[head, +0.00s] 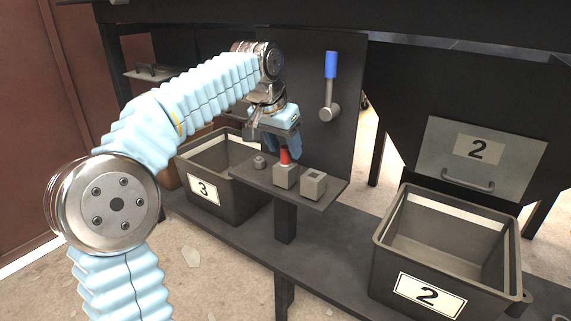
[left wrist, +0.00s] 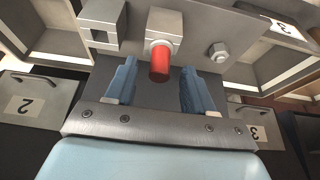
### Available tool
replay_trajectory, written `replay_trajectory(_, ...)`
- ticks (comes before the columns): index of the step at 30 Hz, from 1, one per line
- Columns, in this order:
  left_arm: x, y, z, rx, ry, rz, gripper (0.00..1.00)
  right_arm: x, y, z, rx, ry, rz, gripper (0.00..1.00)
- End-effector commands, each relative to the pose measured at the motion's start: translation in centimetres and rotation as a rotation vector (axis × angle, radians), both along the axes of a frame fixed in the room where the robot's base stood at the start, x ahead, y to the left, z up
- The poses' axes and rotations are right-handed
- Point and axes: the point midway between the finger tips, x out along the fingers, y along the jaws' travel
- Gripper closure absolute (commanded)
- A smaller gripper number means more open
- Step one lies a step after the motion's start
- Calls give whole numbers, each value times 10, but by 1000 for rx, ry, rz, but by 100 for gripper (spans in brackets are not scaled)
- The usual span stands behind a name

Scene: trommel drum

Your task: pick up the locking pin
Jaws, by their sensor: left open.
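The locking pin (head: 285,156) has a red grip and stands upright in a grey block (head: 286,177) on the small shelf. In the left wrist view the red pin (left wrist: 159,66) shows between the two blue fingers, with a gap on each side. My left gripper (head: 289,146) is open and empty, pointing down close above and behind the pin. In the left wrist view its open fingers (left wrist: 158,80) spread on either side of the red grip. The pin's lower part is hidden in the block. My right gripper is not in view.
A second grey block with a square hole (head: 313,186) stands right of the pin, and a small nut-like piece (head: 259,162) left of it. Bin 3 (head: 235,199) is left, bin 2 (head: 378,262) right. A blue-handled lever (head: 330,65) is on the panel behind.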

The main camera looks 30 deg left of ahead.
Motion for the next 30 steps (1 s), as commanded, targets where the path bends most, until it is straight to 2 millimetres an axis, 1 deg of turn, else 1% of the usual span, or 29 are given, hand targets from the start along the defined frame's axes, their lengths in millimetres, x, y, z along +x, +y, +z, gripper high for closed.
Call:
replay_trajectory(1,3,-1,-8,0,2,-1,47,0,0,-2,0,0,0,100)
replay_trajectory(4,6,-1,-16,-1,0,-1,47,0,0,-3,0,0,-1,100)
replay_trajectory(11,7,-1,-17,-1,-1,-1,47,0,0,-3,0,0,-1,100)
replay_trajectory(14,7,-1,-17,-1,-1,-1,60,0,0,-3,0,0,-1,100)
replay_trajectory(21,7,-1,-17,-1,-1,-1,97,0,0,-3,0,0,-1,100)
replay_trajectory(22,7,-1,-17,-1,-1,-1,100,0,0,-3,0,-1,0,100)
replay_trajectory(30,7,-1,-15,-1,-2,-1,100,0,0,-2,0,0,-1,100)
